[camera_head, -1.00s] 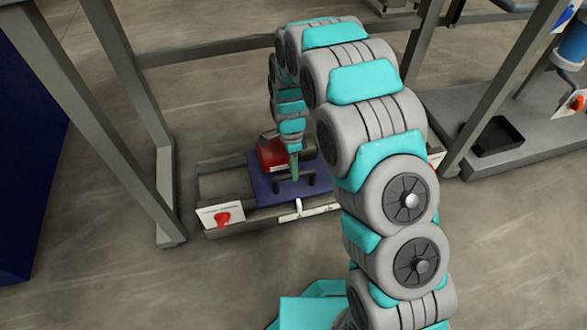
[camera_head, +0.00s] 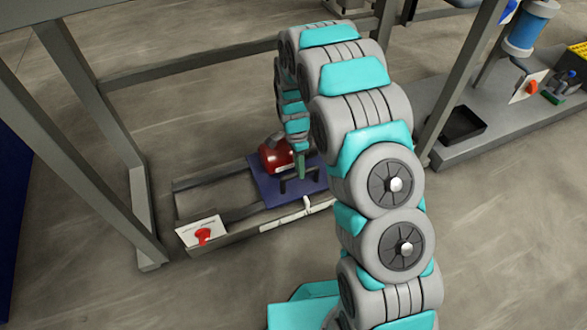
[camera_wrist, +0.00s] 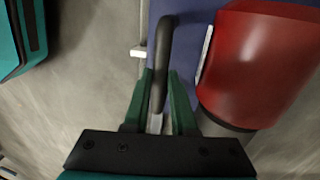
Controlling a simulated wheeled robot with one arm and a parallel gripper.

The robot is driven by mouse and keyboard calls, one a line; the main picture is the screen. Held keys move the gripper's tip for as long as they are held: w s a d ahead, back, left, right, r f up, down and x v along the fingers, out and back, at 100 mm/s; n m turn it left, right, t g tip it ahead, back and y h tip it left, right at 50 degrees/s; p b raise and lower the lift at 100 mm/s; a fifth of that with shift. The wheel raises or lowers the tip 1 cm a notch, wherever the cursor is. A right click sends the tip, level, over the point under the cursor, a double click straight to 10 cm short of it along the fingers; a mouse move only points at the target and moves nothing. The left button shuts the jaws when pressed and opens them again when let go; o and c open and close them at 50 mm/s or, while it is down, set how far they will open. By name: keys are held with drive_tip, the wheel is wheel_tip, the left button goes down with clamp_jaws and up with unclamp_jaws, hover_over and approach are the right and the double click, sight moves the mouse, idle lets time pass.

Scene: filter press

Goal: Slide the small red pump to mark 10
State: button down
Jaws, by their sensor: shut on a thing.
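The small red pump (camera_head: 276,156) sits on a blue sliding plate (camera_head: 267,192) on a low rail frame (camera_head: 215,212). In the wrist view the red pump (camera_wrist: 262,60) fills the right side, beside the blue plate (camera_wrist: 190,22). My gripper (camera_wrist: 161,88) is shut on a dark bar handle (camera_wrist: 165,40) on the plate, left of the pump. In the head view my gripper (camera_head: 301,173) shows at the plate's front side. A white pointer (camera_head: 306,205) stands at a pale scale strip (camera_head: 285,220) along the front rail. Its mark numbers are too small to read.
A white panel with a red knob (camera_head: 203,235) is at the rail's left end. Grey frame posts (camera_head: 150,258) stand around the rail. A black tray (camera_head: 462,125) lies on a grey platform at the right. My arm hides the rail's right end.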

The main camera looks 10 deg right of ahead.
drive_tip(key=c, duration=0.7)
unclamp_jaws()
drive_tip(key=shift+c, duration=0.2)
wheel_tip(320, 180, up, 8)
drive_tip(key=w, duration=0.1)
drive_tip(key=shift+w+a+f+p, duration=0.15)
drive_tip(key=shift+w+a+p, duration=0.1)
drive_tip(key=shift+p, duration=0.2)
